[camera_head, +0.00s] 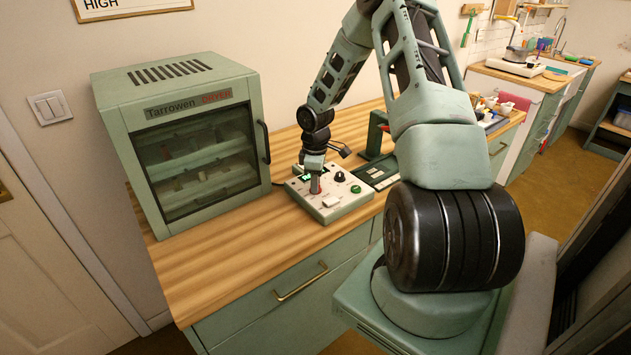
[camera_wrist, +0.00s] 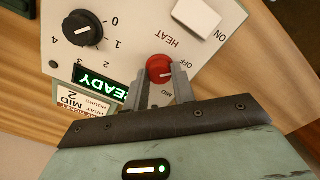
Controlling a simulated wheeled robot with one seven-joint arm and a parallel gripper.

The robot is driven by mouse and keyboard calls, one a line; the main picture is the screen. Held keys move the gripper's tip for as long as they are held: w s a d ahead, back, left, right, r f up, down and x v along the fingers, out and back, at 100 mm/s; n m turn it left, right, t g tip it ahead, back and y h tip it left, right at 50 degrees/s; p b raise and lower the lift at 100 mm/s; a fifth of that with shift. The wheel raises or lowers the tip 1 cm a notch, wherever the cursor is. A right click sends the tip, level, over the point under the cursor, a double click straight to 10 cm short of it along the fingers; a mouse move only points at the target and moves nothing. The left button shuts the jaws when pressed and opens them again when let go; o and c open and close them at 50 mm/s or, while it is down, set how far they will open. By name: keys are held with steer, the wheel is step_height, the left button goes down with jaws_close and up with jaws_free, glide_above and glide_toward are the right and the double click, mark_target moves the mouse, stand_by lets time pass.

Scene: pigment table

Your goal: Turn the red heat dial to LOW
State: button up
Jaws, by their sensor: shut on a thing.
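The red heat dial (camera_wrist: 160,67) sits on a pale control box (camera_wrist: 135,50) in the wrist view. My gripper (camera_wrist: 160,77) is shut on the dial, with one grey finger on each side of it. A white mark shows on the dial's lower right part. OFF shows to its right and MID below it; I see no LOW label, and a finger covers part of the scale. In the head view my gripper (camera_head: 315,188) points down onto the control box (camera_head: 345,207), and the dial is mostly hidden by it.
A black timer knob (camera_wrist: 83,28), a white ON switch (camera_wrist: 197,17) and a lit READY display (camera_wrist: 98,82) share the panel. A card (camera_wrist: 78,103) reads MID 2 HOURS. The green dryer (camera_head: 180,90) stands left on the wooden worktop (camera_head: 225,265); bare worktop lies in front.

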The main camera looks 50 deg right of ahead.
steer(key=shift+m, duration=0.3)
steer(key=m, duration=0.3)
steer(key=shift+m+b, duration=0.35)
steer(key=shift+m, duration=0.05)
steer(key=shift+m+b, duration=0.4)
steer(key=shift+m, duration=1.7)
steer(key=o, duration=1)
step_height(320, 180, up, 18)
steer(key=b, duration=0.2)
steer(key=shift+f+b, duration=0.25)
steer(key=shift+b, duration=0.05)
